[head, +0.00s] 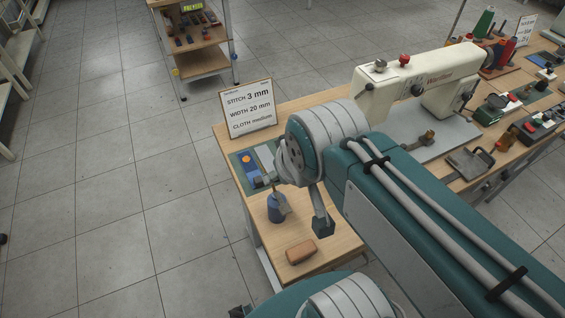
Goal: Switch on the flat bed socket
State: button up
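A white flat bed sewing machine (440,76) stands on the wooden table, with a red knob on its top. No part that I can clearly identify as its socket shows; my arm covers much of the table. A small blue device with an orange spot (247,166) lies on a green mat at the table's left end. Whether it is the socket, I cannot tell. My gripper (291,204) hangs over this left end, just right of the blue device. Its dark fingertips appear spread wide, with nothing visibly held between them.
A sign (248,108) reading stitch 3 mm, width 20 mm, cloth medium stands at the table's back left. Thread spools (482,24) and tools crowd the right.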

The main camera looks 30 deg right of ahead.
aim_at(510, 97)
jog(key=k, duration=0.4)
jog(key=k+z, duration=0.1)
jog(key=z, duration=0.25)
jog(key=k+z, duration=0.1)
jog(key=z, duration=0.6)
jog(key=i+l+z, duration=0.25)
jog(key=z, duration=0.25)
jog(key=i+l+z, duration=0.3)
jog(key=z, duration=0.15)
jog(key=i+l+u, duration=0.25)
jog(key=i+l, duration=1.3)
